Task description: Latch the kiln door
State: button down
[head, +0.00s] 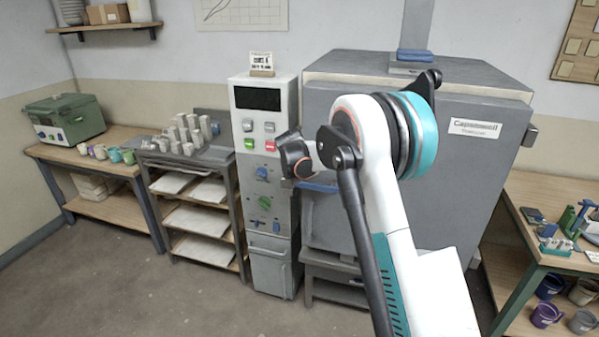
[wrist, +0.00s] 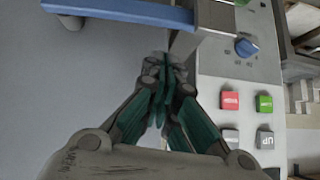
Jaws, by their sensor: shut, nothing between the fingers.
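The kiln door (head: 465,185) is the large grey front of the kiln, and it looks closed or nearly so. A blue handle (head: 318,187) sits at its left side, partly behind my arm. In the wrist view the blue handle (wrist: 130,12) is at the top, joined to a grey metal bracket (wrist: 205,18) by the panel edge. My gripper (wrist: 165,78) is shut and empty, with its fingertips just short of the bracket and apart from the handle. In the head view my arm hides the fingers. I cannot tell whether the latch is engaged.
The control panel (head: 265,130) stands left of the kiln; its red button (wrist: 229,100) and blue knob (wrist: 246,46) are close to my fingers. A rack (head: 195,190) with shelves and a workbench (head: 95,148) are further left. Another bench (head: 540,255) stands at right.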

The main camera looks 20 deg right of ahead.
jog(key=p+v, duration=0.1)
jog(key=v, duration=0.9)
jog(key=shift+w+a+r, duration=0.15)
jog(key=shift+a, duration=0.05)
jog(key=s+a+r+n+y+b, duration=0.1)
jog(key=s+r+n+b, duration=0.15)
jog(key=s, duration=0.95)
jog(key=s+a+r+n+y+b, duration=0.15)
jog(key=s+r, duration=0.25)
jog(key=s, duration=0.8)
jog(key=s+a+f+n+y+b, duration=0.1)
jog(key=s+f, duration=0.4)
jog(key=s, duration=0.7)
jog(key=s+a+f+n+y+b, duration=0.1)
jog(key=s+f, duration=0.4)
jog(key=s, duration=0.7)
jog(key=shift+s+a+f+n+g+b, duration=0.3)
jog(key=shift+a+n+b, duration=0.3)
jog(key=shift+a+b, duration=0.3)
